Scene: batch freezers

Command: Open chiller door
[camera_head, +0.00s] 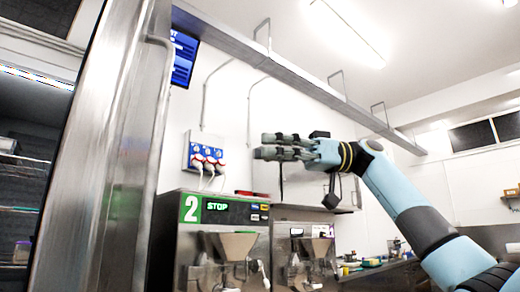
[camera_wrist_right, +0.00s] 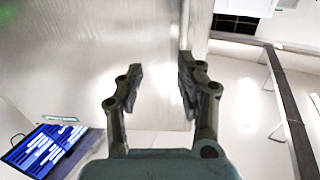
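The chiller's brushed steel door panel (camera_head: 105,150) stands upright at the left of the head view, with a vertical bar-like edge along its right side. To its left, a dark interior with shelves (camera_head: 20,205) shows; I cannot tell whether glass covers it. My right gripper (camera_head: 268,146) is raised right of the panel, fingers pointing left, apart from it in the picture. In the right wrist view, my right gripper (camera_wrist_right: 160,85) is open, with nothing between its fingers. The steel panel (camera_wrist_right: 90,50) fills the background there, its vertical edge near the right finger. My left gripper is out of view.
Two batch freezers stand behind, one marked 2 (camera_head: 222,212), another (camera_head: 305,240) to its right. Wall sockets with plugs (camera_head: 205,155) and a blue screen (camera_head: 184,60) are above. A metal rail (camera_head: 300,85) runs overhead. A counter with items is at right.

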